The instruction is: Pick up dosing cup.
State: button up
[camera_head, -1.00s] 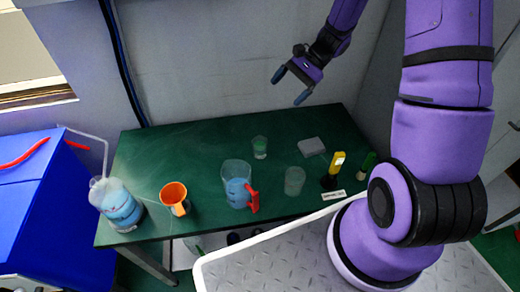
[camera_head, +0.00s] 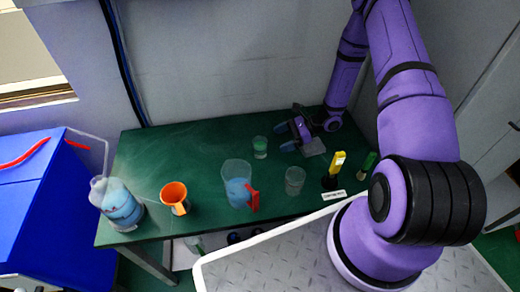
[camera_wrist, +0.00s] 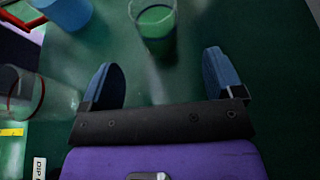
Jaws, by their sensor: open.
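The small clear cup with a green fill, which looks like the dosing cup (camera_head: 260,147), stands upright on the green table (camera_head: 215,147) toward the back. It also shows in the wrist view (camera_wrist: 156,28), at the top, ahead of the gap between the fingers. My gripper (camera_head: 285,137) is low over the table, just right of the cup, with its fingers pointing toward it. In the wrist view my gripper (camera_wrist: 161,72) has its two blue fingers wide apart and nothing between them. The cup is apart from the fingers.
A clear empty beaker (camera_head: 295,181) and a jug of blue liquid with a red handle (camera_head: 237,183) stand in front of the cup. An orange cup (camera_head: 174,199) and a blue-filled bottle (camera_head: 117,204) are at the left.

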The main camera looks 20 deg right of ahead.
aim_at(262, 148)
jog(key=shift+x, duration=4.15)
jog(key=shift+s+f, duration=0.1)
jog(key=shift+f, duration=0.05)
jog(key=c, duration=1.1)
jog(key=shift+o, duration=0.2)
